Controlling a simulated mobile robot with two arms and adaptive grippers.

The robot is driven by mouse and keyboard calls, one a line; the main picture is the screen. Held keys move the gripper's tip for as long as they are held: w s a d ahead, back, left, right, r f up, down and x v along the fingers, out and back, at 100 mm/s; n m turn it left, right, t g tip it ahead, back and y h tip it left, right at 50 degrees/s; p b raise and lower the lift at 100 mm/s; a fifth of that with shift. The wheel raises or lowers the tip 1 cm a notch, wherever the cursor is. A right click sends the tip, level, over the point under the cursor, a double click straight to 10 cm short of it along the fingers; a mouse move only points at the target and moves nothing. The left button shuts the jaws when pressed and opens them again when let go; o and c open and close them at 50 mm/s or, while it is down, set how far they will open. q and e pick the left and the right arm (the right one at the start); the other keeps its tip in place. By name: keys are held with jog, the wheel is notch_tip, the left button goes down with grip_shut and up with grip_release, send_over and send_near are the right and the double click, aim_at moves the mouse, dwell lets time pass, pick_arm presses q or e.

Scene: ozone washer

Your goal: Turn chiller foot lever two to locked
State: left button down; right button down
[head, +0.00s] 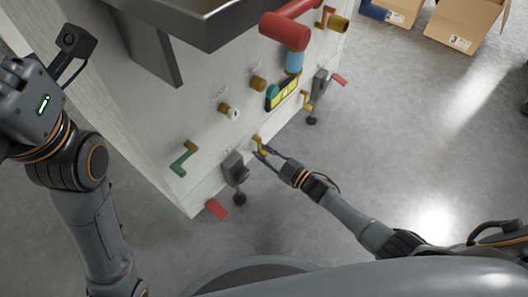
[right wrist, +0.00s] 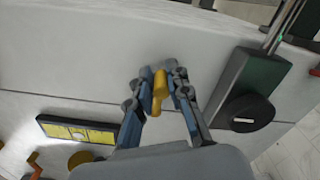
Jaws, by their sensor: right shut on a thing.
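My right gripper (head: 262,152) is at the lower front panel of the white machine (head: 205,130). Its fingers are closed around a small yellow cranked lever (head: 259,143). In the right wrist view the yellow lever (right wrist: 158,90) stands between the two fingertips (right wrist: 159,76). Another yellow lever (head: 306,99) sits farther along the panel, and a green lever (head: 184,158) sits to the left. No readable label shows which lever is number two. My left arm comes in at the left edge; its fingers are out of view.
Grey foot brackets with black feet (head: 239,199) and red tabs (head: 217,209) stick out low on the machine. A yellow-and-black panel (head: 282,94) and a red pipe (head: 285,31) are above. Cardboard boxes (head: 462,22) stand far right. The grey floor (head: 420,140) is clear.

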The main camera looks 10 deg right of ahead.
jog(key=shift+s+a+f, duration=0.1)
jog(key=shift+s+a, duration=0.15)
jog(key=shift+a, duration=0.05)
jog(key=c, duration=1.3)
grip_release()
jog(key=shift+w, duration=0.1)
jog(key=shift+d, duration=0.1)
jog(key=v, duration=1.2)
